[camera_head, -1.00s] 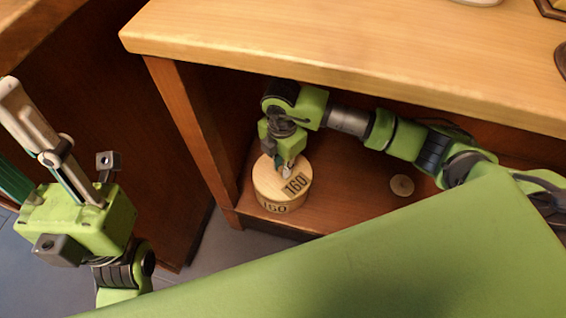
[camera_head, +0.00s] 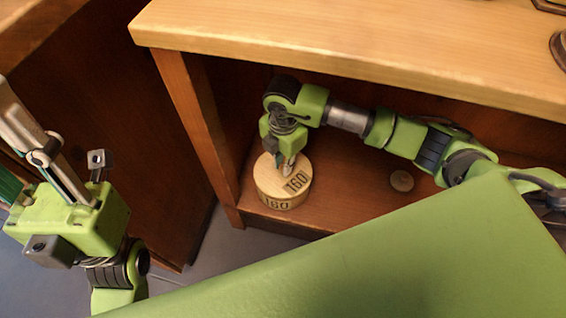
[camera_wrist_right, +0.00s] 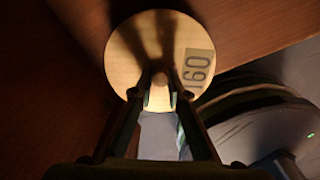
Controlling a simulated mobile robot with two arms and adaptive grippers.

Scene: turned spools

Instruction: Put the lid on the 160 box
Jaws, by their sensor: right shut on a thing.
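The 160 box (camera_head: 281,199) is a round, pale wooden box with "160" on its side. It stands upright on the cabinet's lower shelf, near the left post. Its lid (camera_head: 298,176), a pale disc also marked "160", lies on top, lined up with the box; I cannot tell whether it is fully seated. My right gripper (camera_head: 285,168) points down over the lid. In the right wrist view its fingers (camera_wrist_right: 160,85) are shut on the lid's small round knob (camera_wrist_right: 158,98). My left gripper (camera_head: 68,150) is at the left, away from the box; its jaw opening is unclear.
The wooden cabinet top (camera_head: 350,45) overhangs the shelf, close above my right arm. A post (camera_head: 198,135) stands left of the box. A small round wooden piece (camera_head: 401,181) lies on the shelf to the right. The shelf (camera_head: 345,195) between them is clear.

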